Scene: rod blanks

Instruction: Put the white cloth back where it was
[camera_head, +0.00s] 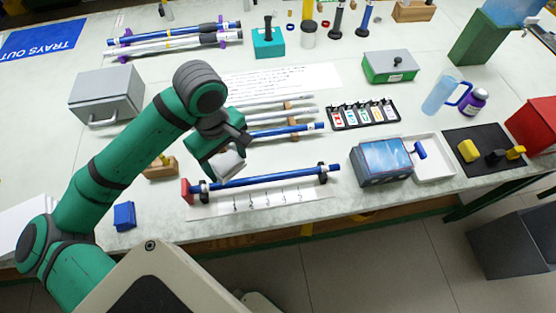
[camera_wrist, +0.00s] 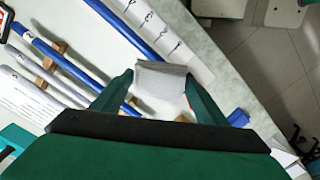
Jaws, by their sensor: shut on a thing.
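My gripper (camera_head: 224,164) is shut on the white cloth (camera_head: 231,164), a small folded pale pad. In the wrist view the cloth (camera_wrist: 161,82) sits between the two green fingers. The gripper appears above the bench, just behind the left part of the blue rod (camera_head: 265,178) that lies across a stand over a numbered white strip (camera_head: 290,196). A folded blue cloth (camera_head: 124,216) lies near the front edge at left; it also shows in the wrist view (camera_wrist: 238,118).
Several blue and silver rods (camera_head: 285,130) lie on wooden supports behind the gripper. A wooden block (camera_head: 161,168) stands to its left, and a grey box (camera_head: 107,96) farther back. Bare bench shows around the blue cloth.

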